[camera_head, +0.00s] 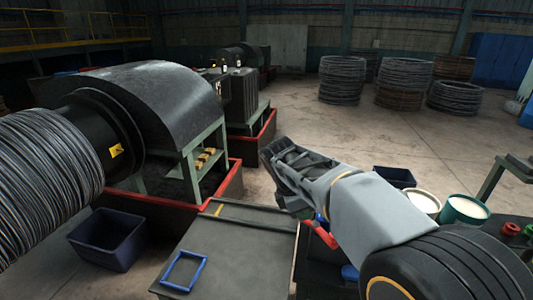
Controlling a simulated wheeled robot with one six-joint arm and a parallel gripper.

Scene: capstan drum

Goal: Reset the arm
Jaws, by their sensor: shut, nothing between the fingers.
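My arm reaches in from the lower right of the head view. My gripper (270,152) is at its end, raised above the floor beyond the grey table and pointing up and to the left. Its fingers look closed, with nothing seen between them. It is apart from the capstan drum (112,135) at the left, which has a wound coil of wire (45,185) on its near side. The fingertips are small and dark in this view.
A grey table (235,255) with a blue frame (184,271) stands below. A dark blue bin (108,240) is on the floor at left. Buckets (464,209) stand right of my arm. Wire coils (342,80) stand at the back; open floor lies before them.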

